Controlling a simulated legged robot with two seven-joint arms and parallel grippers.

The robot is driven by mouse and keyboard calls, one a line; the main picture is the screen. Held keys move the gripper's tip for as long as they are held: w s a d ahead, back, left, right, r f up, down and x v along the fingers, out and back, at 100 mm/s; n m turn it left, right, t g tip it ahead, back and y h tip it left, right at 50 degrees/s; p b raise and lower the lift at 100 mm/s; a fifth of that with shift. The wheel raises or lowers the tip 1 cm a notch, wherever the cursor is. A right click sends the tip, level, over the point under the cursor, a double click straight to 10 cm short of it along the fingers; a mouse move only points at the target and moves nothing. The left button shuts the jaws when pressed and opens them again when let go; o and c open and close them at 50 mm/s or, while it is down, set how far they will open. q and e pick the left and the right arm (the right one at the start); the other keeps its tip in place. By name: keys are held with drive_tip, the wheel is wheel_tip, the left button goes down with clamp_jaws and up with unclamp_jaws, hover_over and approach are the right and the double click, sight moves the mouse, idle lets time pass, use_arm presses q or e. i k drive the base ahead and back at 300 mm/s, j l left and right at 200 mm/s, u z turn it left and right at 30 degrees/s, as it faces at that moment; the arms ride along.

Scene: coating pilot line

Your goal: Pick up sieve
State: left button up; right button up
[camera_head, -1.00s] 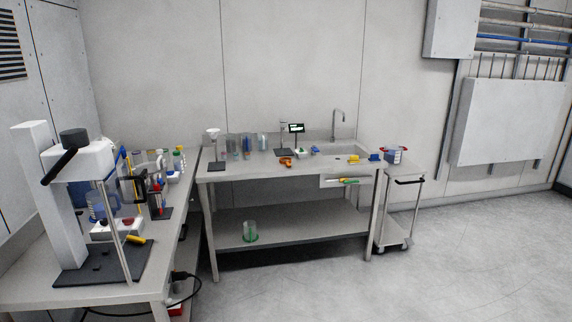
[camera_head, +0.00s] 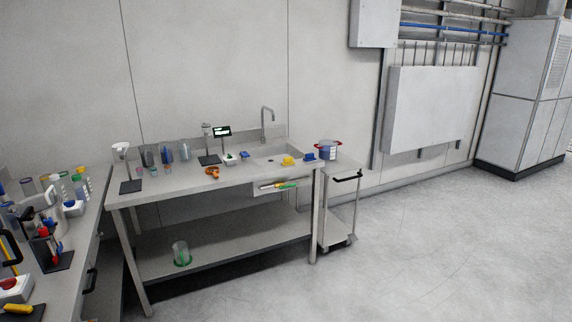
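I cannot make out a clear sieve at this distance. A small orange object (camera_head: 212,172) lies on the front part of the steel bench (camera_head: 180,184). A blue container with red at its rim (camera_head: 328,150) stands on the cart at the bench's right end. A clear cylinder with a green base (camera_head: 181,253) stands on the bench's lower shelf. Neither of my grippers is in view.
The cart (camera_head: 345,166) stands against the bench's right end. A second bench (camera_head: 72,240) with bottles and tools is at the left. A tall grey cabinet (camera_head: 520,95) stands far right. The floor (camera_head: 430,255) at the right is clear.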

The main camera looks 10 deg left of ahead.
sight(213, 170)
drive_tip(key=i+j+u, duration=0.3)
drive_tip(key=i, duration=0.75)
drive_tip(key=i+l+u, duration=0.15)
drive_tip(key=i+u, duration=0.15)
drive_tip(key=i, duration=0.7)
